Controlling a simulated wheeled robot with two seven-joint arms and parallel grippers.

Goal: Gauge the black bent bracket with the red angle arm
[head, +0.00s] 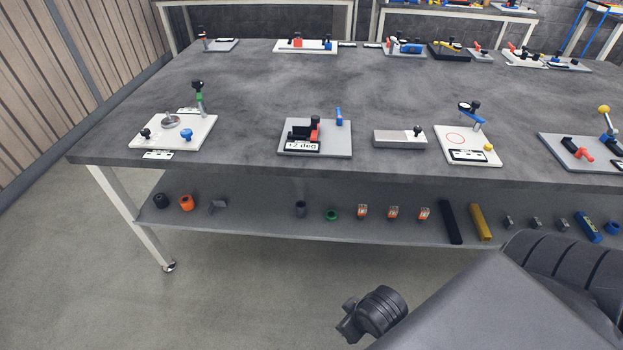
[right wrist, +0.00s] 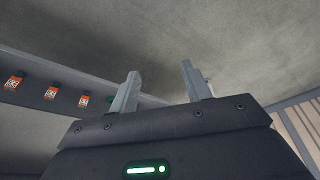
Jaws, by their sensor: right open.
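The angle gauge stands near the table's front edge in the head view. It has a grey base plate (head: 335,140), a red angle arm (head: 315,130) and a "+2 deg" label (head: 302,146). Black parts (head: 299,130) sit beside the red arm; I cannot tell whether one is the bent bracket. My left gripper is not in view.
The table (head: 250,85) carries other fixtures, including a white plate (head: 150,131) at left and a grey block (head: 396,140) at right. The lower shelf (head: 262,222) holds rings, orange-white boxes (head: 393,213) and bars (head: 480,222). Floor (head: 90,260) in front is clear.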

